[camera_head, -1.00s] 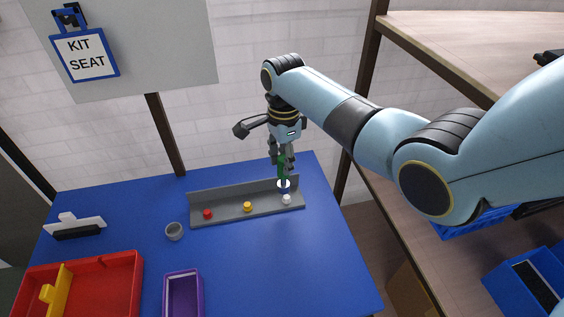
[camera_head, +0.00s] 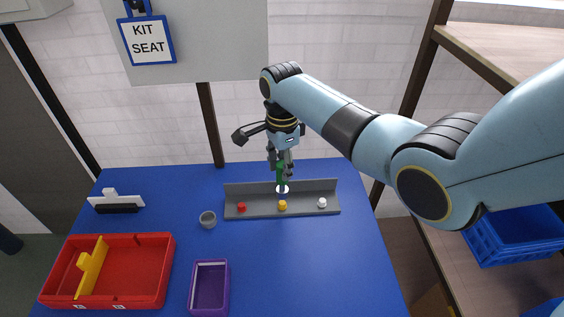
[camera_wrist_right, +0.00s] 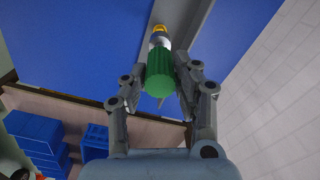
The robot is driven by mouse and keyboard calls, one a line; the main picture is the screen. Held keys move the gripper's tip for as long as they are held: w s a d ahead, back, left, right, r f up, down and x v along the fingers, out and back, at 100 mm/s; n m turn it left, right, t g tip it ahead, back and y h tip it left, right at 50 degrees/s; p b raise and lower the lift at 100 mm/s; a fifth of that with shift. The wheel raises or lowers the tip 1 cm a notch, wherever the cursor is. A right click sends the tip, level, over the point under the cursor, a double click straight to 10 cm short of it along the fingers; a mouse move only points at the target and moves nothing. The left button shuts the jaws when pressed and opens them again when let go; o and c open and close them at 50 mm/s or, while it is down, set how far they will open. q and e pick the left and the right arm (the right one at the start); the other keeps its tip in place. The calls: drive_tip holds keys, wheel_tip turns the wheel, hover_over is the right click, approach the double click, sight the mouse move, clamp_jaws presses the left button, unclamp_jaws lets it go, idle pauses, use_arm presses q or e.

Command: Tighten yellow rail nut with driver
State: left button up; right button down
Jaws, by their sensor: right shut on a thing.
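My right gripper (camera_head: 281,163) is shut on the green driver (camera_head: 281,178), which hangs upright with its pale tip down. In the right wrist view the driver (camera_wrist_right: 160,76) sits between the fingers, its silver end in line with the yellow nut (camera_wrist_right: 159,28). In the head view the yellow nut (camera_head: 282,205) is at the middle of the grey rail (camera_head: 262,210), and the driver's tip shows just above it, apart in the picture. A red nut (camera_head: 241,207) is on the left and a white nut (camera_head: 322,202) on the right. My left gripper is not in view.
On the blue table (camera_head: 330,265) are a grey cup (camera_head: 208,219), a purple bin (camera_head: 193,290), a red tray (camera_head: 168,270) with a yellow part, and a white-and-black piece (camera_head: 116,203). A shelf with blue crates (camera_head: 510,240) stands at right.

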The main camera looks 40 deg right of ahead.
wheel_tip(320, 180, down, 3)
drive_tip(key=shift+r+b, duration=0.2)
drive_tip(key=shift+b, duration=0.4)
drive_tip(key=shift+r+p, duration=0.25)
drive_tip(key=shift+p, duration=0.1)
drive_tip(key=shift+p, duration=0.45)
drive_tip(key=shift+f, duration=0.3)
drive_tip(key=shift+f+b, duration=0.75)
drive_tip(key=shift+f, duration=0.25)
